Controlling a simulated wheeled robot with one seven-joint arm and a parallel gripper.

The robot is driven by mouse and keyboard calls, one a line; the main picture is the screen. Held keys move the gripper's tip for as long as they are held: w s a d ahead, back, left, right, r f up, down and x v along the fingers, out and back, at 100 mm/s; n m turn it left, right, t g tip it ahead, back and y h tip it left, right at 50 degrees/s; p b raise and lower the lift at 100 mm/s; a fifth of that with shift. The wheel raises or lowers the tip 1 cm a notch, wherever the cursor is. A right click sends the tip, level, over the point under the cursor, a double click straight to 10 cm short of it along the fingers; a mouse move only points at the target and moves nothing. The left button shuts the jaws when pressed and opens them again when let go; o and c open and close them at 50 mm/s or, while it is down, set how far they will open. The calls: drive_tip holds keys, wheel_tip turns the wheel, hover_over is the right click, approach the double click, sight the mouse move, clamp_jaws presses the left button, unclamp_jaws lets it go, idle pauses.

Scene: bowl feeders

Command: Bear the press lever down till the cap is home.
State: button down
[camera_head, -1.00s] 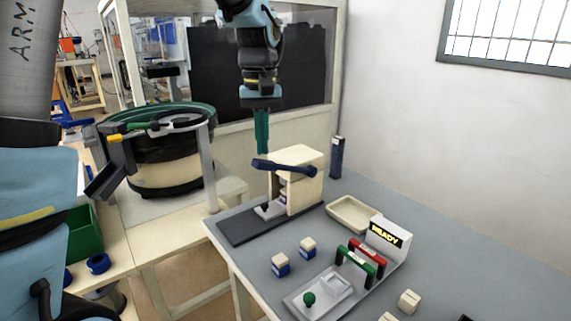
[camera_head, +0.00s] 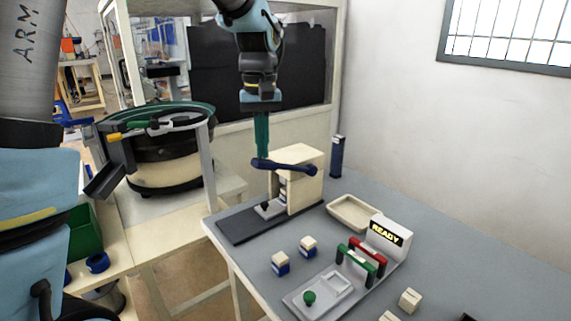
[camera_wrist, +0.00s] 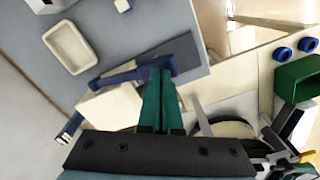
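The press (camera_head: 305,185) is a cream block frame on a dark base plate at the table's back left. Its dark blue lever (camera_head: 290,168) lies across the top, close to level, with the free end at the left; it also shows in the wrist view (camera_wrist: 122,77). Below, between the press walls, a small white and blue part (camera_head: 283,188) is partly hidden; I cannot tell how the cap sits. My gripper (camera_head: 262,156) points down with its green fingers together, tips at the lever's left end. The wrist view shows the closed fingertips (camera_wrist: 160,72) over the lever; contact looks likely but is unclear.
A cream tray (camera_head: 353,213) lies right of the press. Two blue and white parts (camera_head: 294,257) stand in front. A fixture with a READY sign (camera_head: 387,234) is at the right. A dark blue upright post (camera_head: 337,157) stands behind. The bowl feeder (camera_head: 165,160) is at the left.

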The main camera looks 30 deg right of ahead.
drive_tip(key=shift+f+b, duration=0.6)
drive_tip(key=shift+f, duration=0.9)
drive_tip(key=shift+s+a+f+b, duration=0.15)
drive_tip(key=shift+f+b, duration=0.15)
drive_tip(key=shift+f, duration=0.25)
drive_tip(key=shift+w+a+f+b, duration=0.1)
drive_tip(key=shift+a+f+b, duration=0.15)
drive_tip(key=shift+f, duration=0.3)
drive_tip(key=shift+s+a+f+b, duration=0.1)
drive_tip(key=shift+f+b, duration=0.25)
drive_tip(key=shift+f, duration=0.3)
drive_tip(key=shift+a+f+b, duration=0.2)
drive_tip(key=shift+f+b, duration=0.55)
drive_tip(key=shift+f, duration=0.85)
drive_tip(key=shift+a+f, duration=0.1)
drive_tip(key=shift+f, duration=0.65)
drive_tip(key=shift+s, duration=0.1)
